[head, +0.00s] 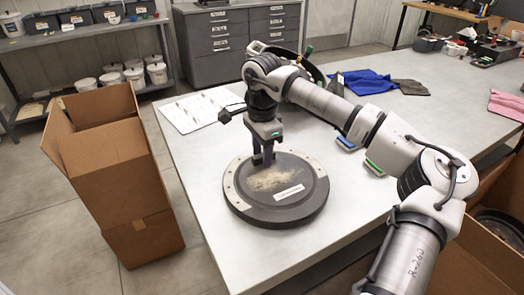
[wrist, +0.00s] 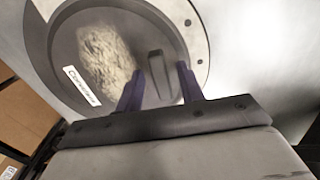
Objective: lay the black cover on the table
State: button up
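The black cover (head: 298,180) is a round dark disc with a pale dusty patch and a white label. It lies flat within a light metal rim with holes, on a thick dark round body (head: 275,217) on the table (head: 225,258). In the wrist view the cover (wrist: 80,45) has a raised dark grip bar (wrist: 159,75). My gripper (head: 263,163) points down over the cover's far left part. In the wrist view my gripper (wrist: 160,88) has its two fingers apart, with the bar between them and gaps showing. Whether the fingertips touch the cover is unclear.
Bare table lies left of and in front of the round body. A printed sheet (head: 197,110) lies behind it at left. A blue cloth (head: 366,82) and grey cloth (head: 411,87) lie farther back. Cardboard boxes (head: 115,165) stand beyond the table's left edge and at lower right.

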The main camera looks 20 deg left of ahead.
notch_tip(320, 180, up, 12)
jog(key=b, duration=0.1)
dwell(0.4)
